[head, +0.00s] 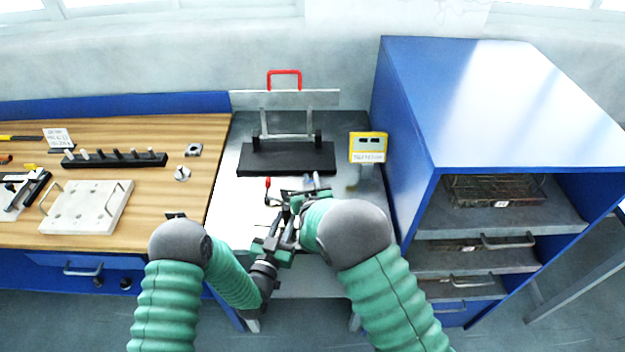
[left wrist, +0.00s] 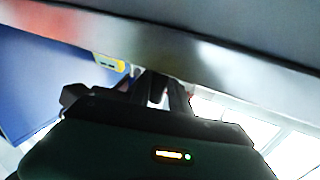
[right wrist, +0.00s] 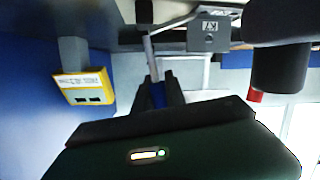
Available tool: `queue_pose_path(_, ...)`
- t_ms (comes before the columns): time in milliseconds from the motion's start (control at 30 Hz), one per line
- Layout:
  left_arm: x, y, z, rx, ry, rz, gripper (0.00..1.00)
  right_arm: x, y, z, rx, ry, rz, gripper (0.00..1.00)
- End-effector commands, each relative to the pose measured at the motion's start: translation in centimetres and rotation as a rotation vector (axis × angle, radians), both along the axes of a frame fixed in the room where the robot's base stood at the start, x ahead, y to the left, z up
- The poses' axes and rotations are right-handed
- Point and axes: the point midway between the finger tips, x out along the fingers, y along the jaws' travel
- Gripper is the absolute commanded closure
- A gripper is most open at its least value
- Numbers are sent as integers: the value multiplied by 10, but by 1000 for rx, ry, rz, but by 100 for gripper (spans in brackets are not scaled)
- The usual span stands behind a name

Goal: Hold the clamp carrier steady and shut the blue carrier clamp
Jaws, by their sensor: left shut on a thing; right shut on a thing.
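The clamp carrier is a small metal piece on the steel bench top, mostly hidden behind my grippers in the head view. A grey block marked K7 (right wrist: 208,32) and a thin metal bar (right wrist: 150,55) show near it in the right wrist view. My left gripper (head: 284,213), which also shows in the left wrist view (left wrist: 163,84), is shut at the carrier's near side; its grip point is hard to see. My right gripper (head: 300,196) is just beyond it, shut on the blue carrier clamp (right wrist: 157,94). Whether the clamp is closed is unclear.
A black-based stand with a red handle (head: 284,76) is behind. A yellow sign box (head: 368,147) stands at the back right, beside a blue cabinet (head: 405,110). A red-tipped lever (head: 267,184) is close left of the grippers. The wooden bench (head: 150,200) holds parts.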

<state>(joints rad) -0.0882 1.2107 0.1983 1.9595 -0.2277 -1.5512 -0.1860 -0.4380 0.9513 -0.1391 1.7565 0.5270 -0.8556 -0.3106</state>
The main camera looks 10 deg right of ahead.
Motion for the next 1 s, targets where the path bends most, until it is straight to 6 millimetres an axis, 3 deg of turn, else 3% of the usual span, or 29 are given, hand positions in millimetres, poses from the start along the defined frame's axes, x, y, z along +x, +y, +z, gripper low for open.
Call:
queue_pose_path(333, 0, 0, 1, -2, -4, -1, 100, 0, 0, -1, -4, 4, 2, 100)
queue_pose_path(367, 0, 0, 1, -2, -4, -1, 100, 0, 0, -1, -4, 4, 2, 80)
queue_pose_path(500, 0, 0, 1, -2, -4, -1, 100, 0, 0, -1, -3, 2, 2, 62)
queue_pose_path(833, 0, 0, 1, -1, -3, -1, 100, -4, 1, 1, -2, 2, 3, 62)
queue_pose_path(1000, 0, 0, 1, -1, -2, -1, 100, -32, 4, 9, -3, 3, 4, 62)
